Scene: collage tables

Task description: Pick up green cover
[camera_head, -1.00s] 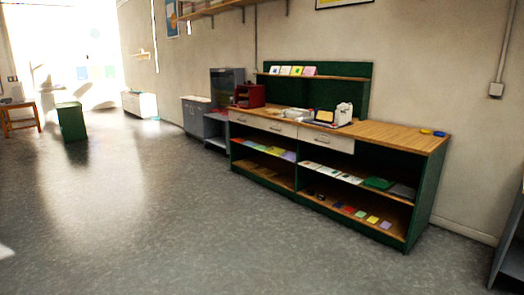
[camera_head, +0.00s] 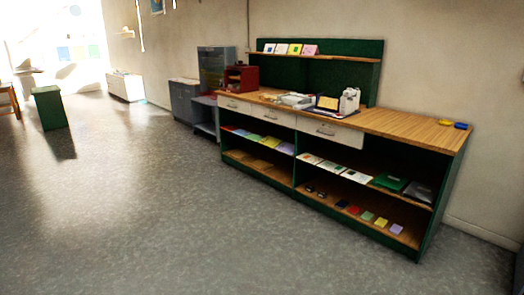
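A flat dark green item (camera_head: 391,183), which looks like the green cover, lies on the middle shelf of the green and wood shelf unit (camera_head: 420,247), toward its right end. A grey flat item (camera_head: 418,192) lies just right of it, and white cards (camera_head: 357,177) lie to its left. On the bottom shelf is also a small light green piece (camera_head: 367,215) in a row of coloured ones. Neither of my grippers shows in the head view.
Open grey floor (camera_head: 190,230) lies in front of the unit. A green stool (camera_head: 49,107) stands far left.

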